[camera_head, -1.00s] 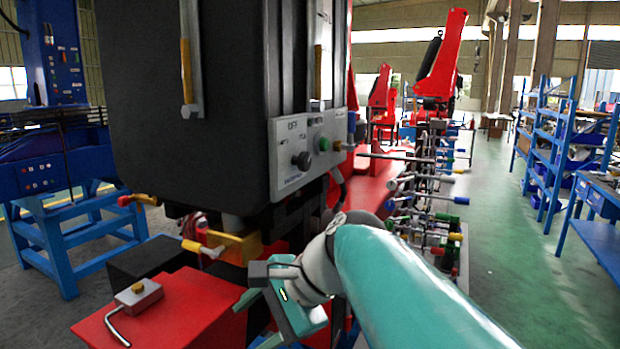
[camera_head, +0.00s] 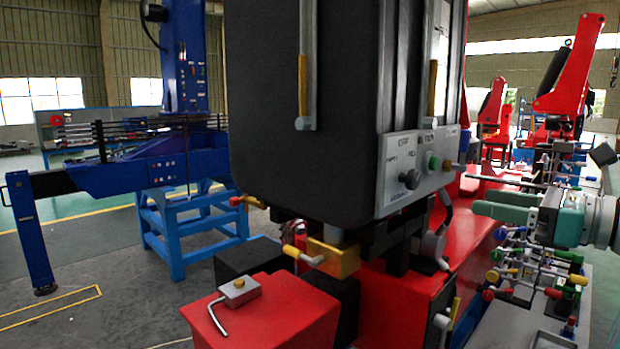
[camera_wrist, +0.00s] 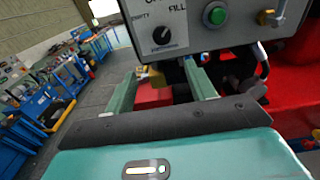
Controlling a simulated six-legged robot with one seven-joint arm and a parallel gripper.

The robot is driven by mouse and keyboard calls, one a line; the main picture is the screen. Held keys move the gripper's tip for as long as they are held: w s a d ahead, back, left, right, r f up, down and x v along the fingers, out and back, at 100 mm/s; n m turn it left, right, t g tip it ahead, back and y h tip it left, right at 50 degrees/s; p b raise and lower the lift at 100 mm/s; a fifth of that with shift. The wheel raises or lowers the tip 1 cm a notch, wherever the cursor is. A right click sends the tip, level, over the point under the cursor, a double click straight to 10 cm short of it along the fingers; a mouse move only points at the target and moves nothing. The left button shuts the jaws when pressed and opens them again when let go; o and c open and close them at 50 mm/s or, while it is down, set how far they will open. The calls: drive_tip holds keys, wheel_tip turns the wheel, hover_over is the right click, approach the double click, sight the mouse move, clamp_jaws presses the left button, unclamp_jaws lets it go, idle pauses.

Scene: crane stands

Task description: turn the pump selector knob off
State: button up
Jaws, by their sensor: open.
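A green button (camera_head: 434,162) sits right of the knob. My gripper (camera_head: 482,209) is open and empty, right of the panel, its fingers pointing left. In the wrist view my fingers (camera_wrist: 160,80) are spread below the panel, apart from the knob.
The black tank (camera_head: 290,100) stands above a red base. A yellow valve (camera_head: 332,258) and a grey block with a bent lever (camera_head: 235,292) are at lower left. Several coloured-handled levers (camera_head: 540,270) stand below my gripper.

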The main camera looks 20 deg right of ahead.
sight(416, 181)
drive_tip(key=shift+t, duration=0.3)
drive_tip(key=x, duration=1.3)
drive_tip(key=shift+d+r, duration=0.25)
drive_tip(key=shift+d, duration=0.05)
drive_tip(key=c, duration=1)
drive_tip(key=shift+o, duration=0.2)
